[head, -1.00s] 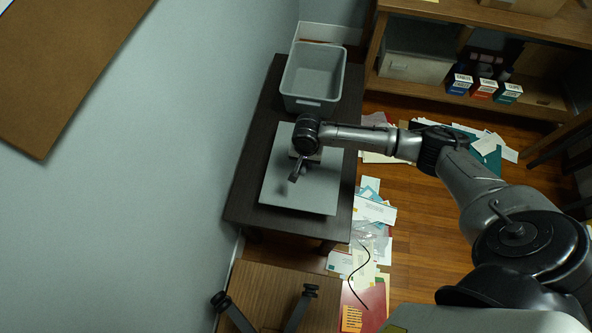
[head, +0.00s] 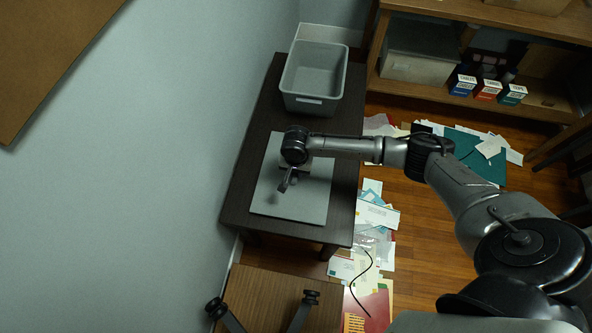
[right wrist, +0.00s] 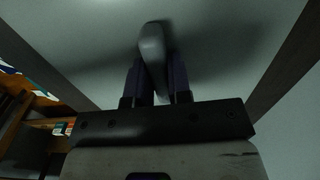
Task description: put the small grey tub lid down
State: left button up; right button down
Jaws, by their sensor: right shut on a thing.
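The small grey tub lid (head: 305,203) is a flat grey panel over the dark table, in front of the open grey tub (head: 314,79). I cannot tell whether it touches the table top. My right gripper (head: 291,170) is above the lid, its fingers partly hidden by the wrist. In the right wrist view the gripper (right wrist: 158,80) is shut on the lid's raised grey handle (right wrist: 152,45), with the lid surface (right wrist: 85,50) filling the background.
The dark table (head: 237,203) stands against the pale wall (head: 170,150). Papers (head: 377,212) lie on the floor to its right. A wooden shelf (head: 420,88) holds a grey box and several small boxes. A brown wooden surface (head: 270,290) is at the bottom.

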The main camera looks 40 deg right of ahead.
jog(key=c, duration=1.2)
grip_release()
jog(key=shift+f, duration=0.1)
jog(key=shift+o, duration=0.7)
